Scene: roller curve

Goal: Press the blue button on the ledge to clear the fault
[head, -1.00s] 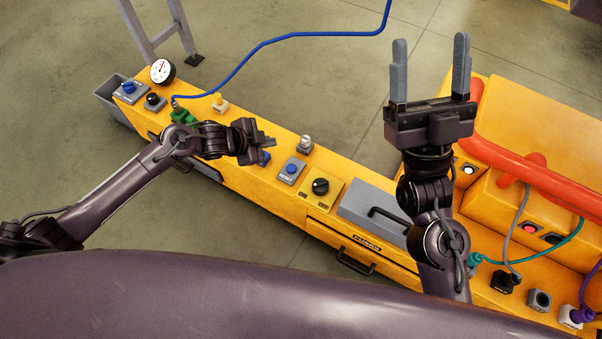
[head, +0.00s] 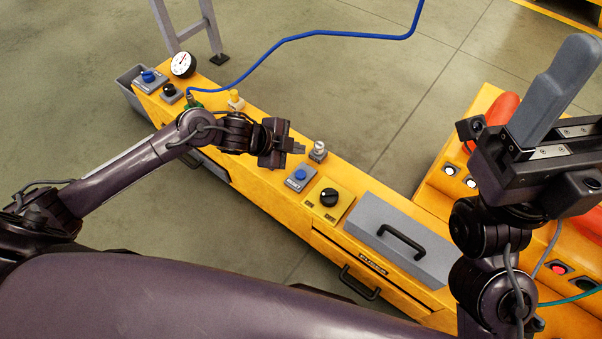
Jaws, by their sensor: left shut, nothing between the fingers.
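A blue button (head: 300,174) sits on a grey plate marked RESET on the yellow ledge (head: 262,180). Another blue button (head: 148,76) is on a grey box at the ledge's far left end. My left gripper (head: 299,147) is shut and empty. In the picture its tips lie just above and left of the RESET button; I cannot tell how high they are over the ledge. The gripper covers part of the ledge there. My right gripper (head: 580,105) is raised at the right edge, one finger showing, with bare rail beside it; it holds nothing visible.
A black knob (head: 329,197) on a yellow plate and a grey lid with a handle (head: 398,242) are right of the RESET button. A silver knob (head: 318,151) stands behind it. A gauge (head: 183,64) and blue cable (head: 300,37) are at the left. An orange-red tube shows at right.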

